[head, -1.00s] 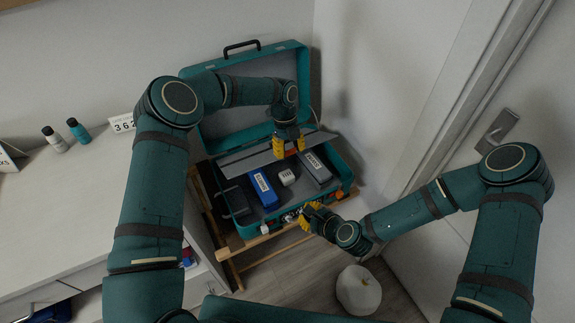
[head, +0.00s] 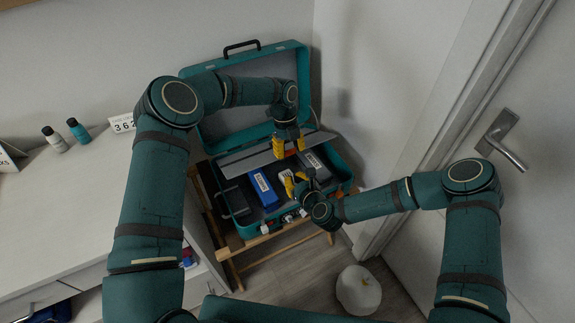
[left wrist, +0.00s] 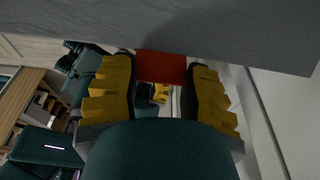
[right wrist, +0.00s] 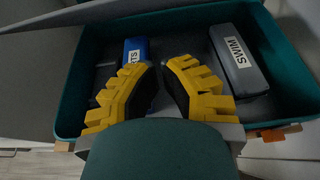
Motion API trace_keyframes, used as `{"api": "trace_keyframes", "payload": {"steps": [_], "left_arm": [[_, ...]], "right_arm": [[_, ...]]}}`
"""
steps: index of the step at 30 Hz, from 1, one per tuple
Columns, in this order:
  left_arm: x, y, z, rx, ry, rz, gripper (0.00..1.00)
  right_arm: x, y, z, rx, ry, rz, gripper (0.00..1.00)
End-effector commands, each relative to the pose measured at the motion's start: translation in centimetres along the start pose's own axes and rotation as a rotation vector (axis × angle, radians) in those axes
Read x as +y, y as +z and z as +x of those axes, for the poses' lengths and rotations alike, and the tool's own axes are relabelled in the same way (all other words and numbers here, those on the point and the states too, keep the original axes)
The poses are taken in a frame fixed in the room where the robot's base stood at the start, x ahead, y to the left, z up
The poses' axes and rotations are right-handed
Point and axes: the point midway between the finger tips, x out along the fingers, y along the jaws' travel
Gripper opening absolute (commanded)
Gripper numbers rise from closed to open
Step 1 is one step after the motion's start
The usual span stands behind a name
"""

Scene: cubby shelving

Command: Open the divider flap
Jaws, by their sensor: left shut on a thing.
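The divider flap (head: 245,160) is a long grey panel, raised at a tilt along the back of an open teal suitcase (head: 229,207). In the left wrist view its grey face (left wrist: 210,25) fills the top, with a red tab (left wrist: 162,67) between the fingers. My left gripper (head: 289,146) is shut on that tab; it hides the tab in the head view. My right gripper (head: 294,181) is low over the case's front compartment. In the right wrist view its fingers (right wrist: 161,68) are apart, with nothing visible held.
A blue box (head: 263,187) and a grey box labelled SWIM (right wrist: 238,52) lie in the case. The case rests on a wooden stand (head: 250,241). A white desk (head: 75,215) is left, a door handle (head: 500,140) right, and a pale round object (head: 358,290) on the floor.

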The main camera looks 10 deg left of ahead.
Motion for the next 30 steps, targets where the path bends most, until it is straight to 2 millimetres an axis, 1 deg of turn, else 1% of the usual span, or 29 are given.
{"api": "trace_keyframes", "payload": {"steps": [1,3,4,5,6,9,12,17,26,30], "left_arm": [[0.1,0.1,0.0,-0.002,0.000,-0.001,0.04],[0.1,0.1,0.0,-0.002,0.000,-0.001,0.04],[0.1,0.1,0.0,-0.002,0.000,-0.001,0.04],[0.1,0.1,0.0,-0.002,0.000,-0.001,0.04],[0.1,0.1,0.0,-0.002,0.000,-0.001,0.04],[0.1,0.1,0.0,-0.002,0.000,-0.001,0.04],[0.1,0.1,0.0,-0.002,0.000,-0.001,0.04],[0.1,0.1,0.0,-0.002,0.000,-0.001,0.04],[0.1,0.1,0.0,-0.002,0.000,-0.001,0.04],[0.1,0.1,0.0,-0.002,0.000,-0.001,0.04]], "right_arm": [[0.1,0.0,1.1,0.000,0.002,-0.004,0.00],[0.1,0.0,2.3,-0.001,0.000,-0.003,0.00],[0.1,0.0,2.8,0.000,0.001,-0.004,0.00],[0.1,0.6,3.0,-0.002,0.002,-0.006,0.00],[0.0,1.3,3.0,-0.002,0.001,-0.005,0.00],[0.0,2.5,3.3,-0.001,0.001,-0.005,0.00],[0.0,3.3,3.5,0.000,0.001,-0.003,0.00],[0.0,3.8,3.6,0.002,0.001,-0.001,0.00],[0.0,3.9,3.6,0.002,0.001,-0.001,0.00],[0.0,4.6,3.7,0.001,0.000,0.001,0.00]]}}
